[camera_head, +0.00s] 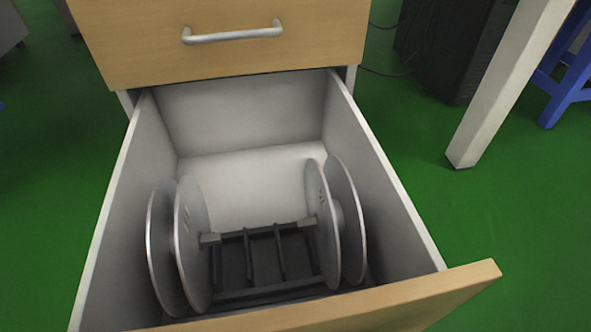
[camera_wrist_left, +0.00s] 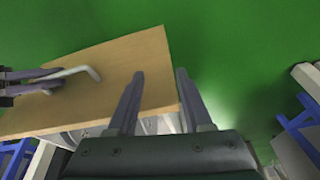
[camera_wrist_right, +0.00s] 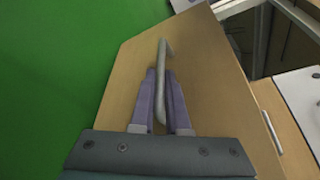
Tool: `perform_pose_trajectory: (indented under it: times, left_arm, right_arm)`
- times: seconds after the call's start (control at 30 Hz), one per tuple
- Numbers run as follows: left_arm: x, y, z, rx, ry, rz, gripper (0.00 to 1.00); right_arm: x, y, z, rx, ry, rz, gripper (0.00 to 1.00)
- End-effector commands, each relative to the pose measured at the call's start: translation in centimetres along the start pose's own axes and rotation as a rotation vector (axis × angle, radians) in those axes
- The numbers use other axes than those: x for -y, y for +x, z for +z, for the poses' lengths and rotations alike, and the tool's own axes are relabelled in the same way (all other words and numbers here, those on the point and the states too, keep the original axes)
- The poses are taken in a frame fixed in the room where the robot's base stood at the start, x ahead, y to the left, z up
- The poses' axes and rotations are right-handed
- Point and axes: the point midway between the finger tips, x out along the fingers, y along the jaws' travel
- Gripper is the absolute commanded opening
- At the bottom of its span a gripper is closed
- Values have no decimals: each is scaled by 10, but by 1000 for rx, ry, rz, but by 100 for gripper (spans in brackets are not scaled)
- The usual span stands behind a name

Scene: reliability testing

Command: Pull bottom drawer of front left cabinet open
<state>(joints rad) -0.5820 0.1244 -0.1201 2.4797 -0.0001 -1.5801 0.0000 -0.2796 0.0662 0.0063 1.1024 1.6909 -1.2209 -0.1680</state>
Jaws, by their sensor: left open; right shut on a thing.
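The open drawer (camera_head: 385,185) has light grey walls and a wooden front (camera_head: 400,305), pulled well out below another closed wooden drawer front (camera_head: 225,35). The wooden front also shows in the left wrist view (camera_wrist_left: 110,70) and the right wrist view (camera_wrist_right: 130,80). My right gripper (camera_wrist_right: 160,72) is shut on the silver bar handle (camera_wrist_right: 165,50) of that front. It also shows on the handle at the left of the left wrist view (camera_wrist_left: 45,80). My left gripper (camera_wrist_left: 160,73) is open and empty near the panel's edge. The head view shows neither gripper.
A dark rack with grey reel discs (camera_head: 190,240) lies inside the drawer. A silver handle (camera_head: 232,33) is on the upper front. A white table leg (camera_head: 500,90), dark box (camera_head: 455,45) and blue stool (camera_head: 570,75) stand right. Green floor (camera_head: 490,210) is clear beside the drawer.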

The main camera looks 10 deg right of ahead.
Motion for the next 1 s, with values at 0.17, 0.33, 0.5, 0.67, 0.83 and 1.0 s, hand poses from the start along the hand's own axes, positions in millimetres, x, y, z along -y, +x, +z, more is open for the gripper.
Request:
perform_pose_trajectory:
  times: [0.17,0.33,0.5,0.67,0.83,1.0]
  left_arm:
    - [0,0,-1,-2,1,-1,50]
    - [0,0,-1,-3,1,-1,50]
    - [0,0,-1,-3,1,-1,50]
    - [0,0,-1,-4,-2,1,50]
    - [-2,-1,-2,-5,-7,5,50]
    - [-2,-10,-5,-5,-9,6,50]
  right_arm:
    - [1,0,-1,-3,-1,-3,0]
    - [1,0,-1,-4,-1,-3,17]
    - [1,0,-1,-3,-1,-1,36]
    - [0,0,-1,-3,0,-1,44]
    - [0,-2,0,-3,0,0,44]
    - [2,-22,0,-5,2,2,44]
